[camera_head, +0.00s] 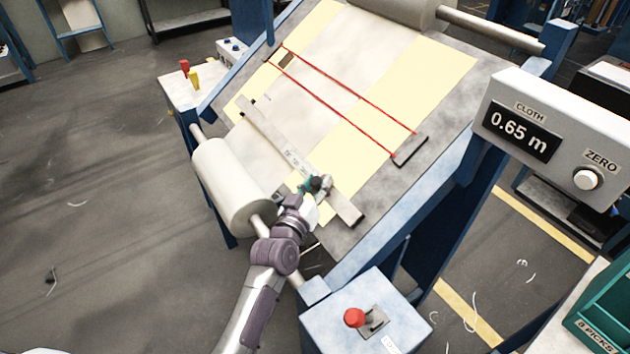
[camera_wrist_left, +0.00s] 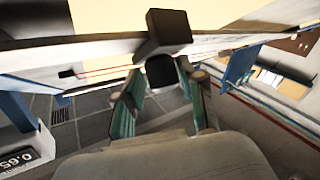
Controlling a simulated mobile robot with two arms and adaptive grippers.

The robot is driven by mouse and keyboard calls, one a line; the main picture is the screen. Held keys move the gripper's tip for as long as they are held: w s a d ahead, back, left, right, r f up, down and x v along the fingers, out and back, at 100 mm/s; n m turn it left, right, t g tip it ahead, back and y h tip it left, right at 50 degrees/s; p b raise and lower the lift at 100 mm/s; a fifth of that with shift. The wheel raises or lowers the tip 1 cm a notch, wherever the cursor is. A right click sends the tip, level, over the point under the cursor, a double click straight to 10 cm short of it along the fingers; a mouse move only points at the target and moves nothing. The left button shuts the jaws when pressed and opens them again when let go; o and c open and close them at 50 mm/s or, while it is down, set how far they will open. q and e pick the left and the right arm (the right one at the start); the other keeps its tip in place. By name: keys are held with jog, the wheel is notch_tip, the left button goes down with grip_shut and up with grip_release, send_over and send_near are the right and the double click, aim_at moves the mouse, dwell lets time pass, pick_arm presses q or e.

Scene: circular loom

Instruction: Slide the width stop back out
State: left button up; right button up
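A pale bar with a printed scale (camera_head: 268,130) lies slantwise across the loom's front, with dark end pieces. A small dark block (camera_head: 321,182), which looks like the width stop, sits on it right of the bar's middle. In the left wrist view the dark block (camera_wrist_left: 168,30) has a black knob (camera_wrist_left: 160,71) sticking out towards me. My left gripper (camera_wrist_left: 161,78) has its green-padded fingers on either side of the knob, with narrow gaps showing; contact is unclear. In the head view my left gripper (camera_head: 310,190) partly covers the block. My right gripper is out of view.
A cloth roll (camera_head: 232,185) lies just left of my left arm. Two red cords (camera_head: 340,85) cross the cream cloth behind the bar. A display (camera_head: 520,133) reads 0.65 m at right.

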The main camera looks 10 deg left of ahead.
pick_arm(q)
jog(key=shift+o, duration=0.8)
jog(key=shift+r, duration=0.1)
jog(key=v, duration=1.2)
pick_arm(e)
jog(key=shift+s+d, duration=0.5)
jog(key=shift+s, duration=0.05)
pick_arm(q)
jog(key=shift+s, duration=0.1)
